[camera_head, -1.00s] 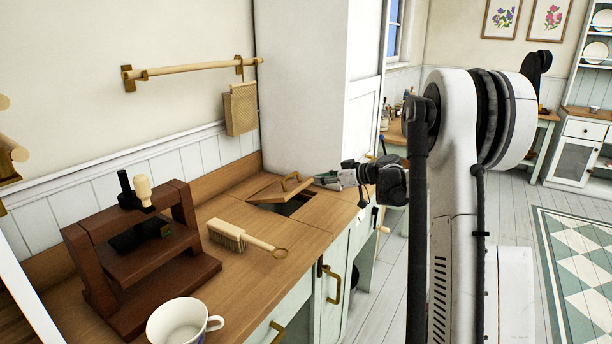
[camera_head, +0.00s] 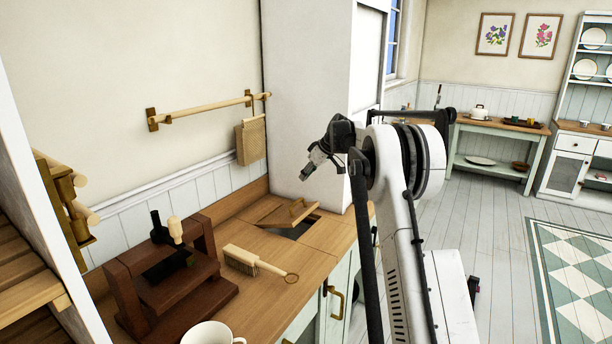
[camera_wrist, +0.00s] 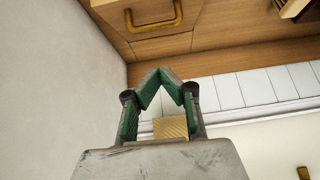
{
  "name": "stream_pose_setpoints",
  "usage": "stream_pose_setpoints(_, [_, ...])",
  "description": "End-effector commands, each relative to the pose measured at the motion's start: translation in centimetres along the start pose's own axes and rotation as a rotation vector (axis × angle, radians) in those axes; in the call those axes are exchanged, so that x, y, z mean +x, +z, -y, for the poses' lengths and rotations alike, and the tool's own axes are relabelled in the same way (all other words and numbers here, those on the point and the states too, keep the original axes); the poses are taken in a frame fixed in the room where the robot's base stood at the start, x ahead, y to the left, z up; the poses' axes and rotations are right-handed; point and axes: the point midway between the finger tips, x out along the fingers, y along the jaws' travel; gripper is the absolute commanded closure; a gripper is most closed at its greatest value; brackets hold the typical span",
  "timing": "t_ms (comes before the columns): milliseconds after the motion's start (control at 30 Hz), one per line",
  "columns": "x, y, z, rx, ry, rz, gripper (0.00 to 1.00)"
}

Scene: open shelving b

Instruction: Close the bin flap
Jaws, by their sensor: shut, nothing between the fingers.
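The bin flap (camera_head: 284,213) is a wooden lid with a brass handle in the countertop. It is tilted up, with a dark opening (camera_head: 293,231) showing at its front. It also shows at the top of the wrist view (camera_wrist: 150,22), handle included. My gripper (camera_head: 305,177) is above and slightly right of the flap, apart from it, in front of the white cabinet side. In the wrist view my gripper (camera_wrist: 163,72) has its green-padded fingertips meeting, with nothing between them.
A brush (camera_head: 254,261) lies on the counter (camera_head: 303,264) left of the opening. A dark red wooden press (camera_head: 185,296) and a white cup (camera_head: 208,335) stand farther left. A wall rail (camera_head: 210,109) holds a hanging woven cloth (camera_head: 250,141). A tall white cabinet (camera_head: 307,90) stands behind the flap.

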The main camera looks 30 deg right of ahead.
Motion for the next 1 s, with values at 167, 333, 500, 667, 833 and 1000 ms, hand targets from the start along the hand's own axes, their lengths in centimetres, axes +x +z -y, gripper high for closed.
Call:
stream_pose_setpoints(167, [3.4,-0.1,0.1,-0.001,-0.002,-0.001,1.00])
stream_pose_setpoints(333, [6.5,-0.1,0.1,-0.001,-0.001,-0.001,1.00])
stream_pose_setpoints(500, [8.2,1.6,0.0,0.001,0.000,-0.001,1.00])
stream_pose_setpoints(667, [9.1,2.5,0.0,0.000,-0.001,-0.001,1.00])
stream_pose_setpoints(833, [9.4,2.8,0.0,0.000,-0.001,-0.001,1.00])
stream_pose_setpoints(1000, [9.4,2.8,0.0,0.000,-0.001,-0.001,1.00])
